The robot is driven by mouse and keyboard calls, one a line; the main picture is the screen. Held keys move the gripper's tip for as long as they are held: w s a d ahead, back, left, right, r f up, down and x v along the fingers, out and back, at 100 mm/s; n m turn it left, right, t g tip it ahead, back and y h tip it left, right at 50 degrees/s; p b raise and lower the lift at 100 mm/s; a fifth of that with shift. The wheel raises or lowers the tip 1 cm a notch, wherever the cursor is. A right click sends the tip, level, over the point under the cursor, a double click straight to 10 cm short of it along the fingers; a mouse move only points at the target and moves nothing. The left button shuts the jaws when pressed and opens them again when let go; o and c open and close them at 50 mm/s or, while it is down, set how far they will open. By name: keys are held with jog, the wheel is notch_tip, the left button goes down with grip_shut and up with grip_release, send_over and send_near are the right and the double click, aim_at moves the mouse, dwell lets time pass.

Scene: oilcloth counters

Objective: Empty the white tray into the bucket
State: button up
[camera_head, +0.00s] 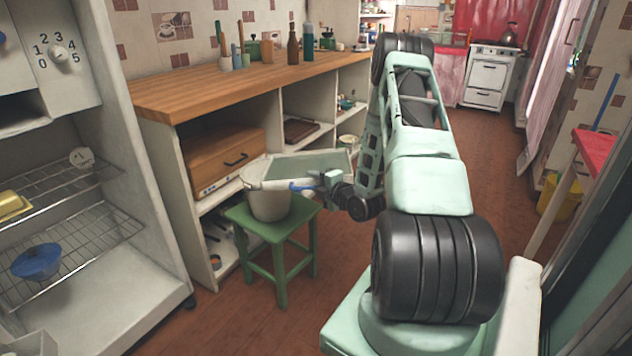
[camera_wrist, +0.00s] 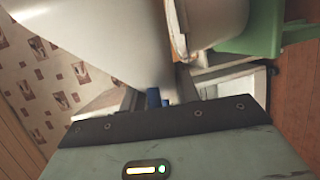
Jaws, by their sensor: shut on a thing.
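The white tray (camera_head: 308,165) is in my gripper (camera_head: 322,186), whose blue fingertips are shut on its near side. The tray is tilted, with its left end over the mouth of the white bucket (camera_head: 268,204). I cannot see any contents in the tray, and the inside of the bucket is mostly hidden. The bucket stands upright on a green stool (camera_head: 301,213). In the wrist view the tray (camera_wrist: 90,32) fills the upper left, and the bucket (camera_wrist: 218,18) is right of it, above the fingertips (camera_wrist: 158,97).
A wooden-topped counter (camera_head: 190,92) with open shelves stands behind the stool; bottles (camera_head: 293,45) are on top and a wooden breadbox (camera_head: 225,160) is below. A wire-shelf rack (camera_head: 70,185) is at left. The brown floor is open in front of the stool.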

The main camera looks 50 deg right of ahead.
jog(key=shift+w+d+r+g+y+p, duration=0.15)
jog(key=shift+r+g+p, duration=0.25)
jog(key=shift+r+p, duration=0.7)
jog(key=shift+w+a+r+g+y+p, duration=0.1)
jog(key=shift+r+g+p, duration=0.3)
jog(key=shift+r+p, duration=0.7)
jog(key=shift+w+d+r+g+y+p, duration=0.15)
jog(key=shift+r+g+p, duration=0.4)
jog(key=shift+p, duration=0.85)
jog(key=w+r+g+y+p, duration=0.1)
jog(key=w+r+g+p, duration=0.3)
jog(key=r+p, duration=0.5)
jog(key=shift+w+d+r+p, duration=0.4)
jog(key=shift+w+p, duration=0.5)
jog(key=shift+p, duration=1.35)
jog(key=shift+f+g, duration=0.1)
jog(key=shift+g, duration=0.25)
dwell(0.6)
